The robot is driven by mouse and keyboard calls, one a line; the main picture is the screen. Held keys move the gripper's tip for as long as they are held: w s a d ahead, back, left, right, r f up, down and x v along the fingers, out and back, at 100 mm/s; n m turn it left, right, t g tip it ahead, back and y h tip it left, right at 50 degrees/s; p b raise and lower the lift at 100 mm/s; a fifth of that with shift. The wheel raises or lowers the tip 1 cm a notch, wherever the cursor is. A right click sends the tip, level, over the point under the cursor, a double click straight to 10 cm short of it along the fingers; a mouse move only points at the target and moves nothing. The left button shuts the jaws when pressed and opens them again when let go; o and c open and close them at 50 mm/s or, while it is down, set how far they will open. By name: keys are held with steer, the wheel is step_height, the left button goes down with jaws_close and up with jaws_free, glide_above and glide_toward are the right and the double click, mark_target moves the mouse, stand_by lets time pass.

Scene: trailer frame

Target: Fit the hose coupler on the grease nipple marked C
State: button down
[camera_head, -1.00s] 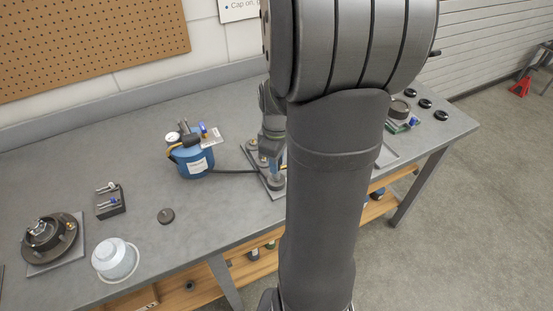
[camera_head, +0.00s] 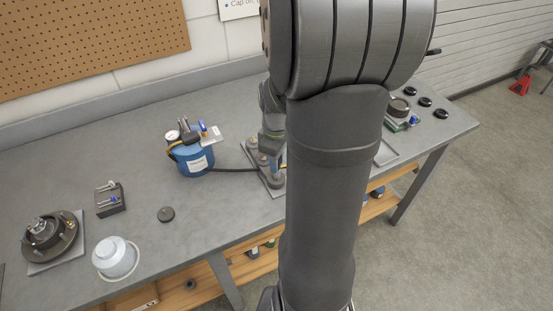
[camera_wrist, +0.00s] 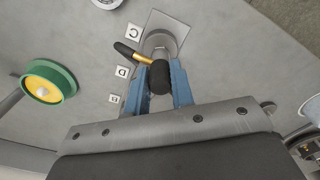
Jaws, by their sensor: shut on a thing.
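My gripper (camera_wrist: 163,76) is shut on the black hose coupler (camera_wrist: 160,80), held between its blue fingers. A brass fitting (camera_wrist: 143,58) and the black hose end (camera_wrist: 124,48) stick out from the coupler's side. A round grey post (camera_wrist: 157,38) on a square plate stands beside the label C (camera_wrist: 133,33), just beyond the coupler. The nipple on it is hidden, so I cannot tell whether coupler and nipple touch. In the head view my gripper (camera_head: 273,163) is over the grey plate (camera_head: 252,152) with posts, partly hidden by my arm.
Labels D (camera_wrist: 122,72) and B (camera_wrist: 114,98) lie beside the row. The blue grease pump (camera_head: 194,158) stands left, its black hose (camera_head: 235,170) running to the plate.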

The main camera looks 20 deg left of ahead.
steer(key=shift+f, duration=0.1)
steer(key=c, duration=0.8)
jaws_free()
steer(key=shift+o, duration=0.2)
steer(key=shift+r, duration=3.5)
steer(key=shift+f, duration=3.55)
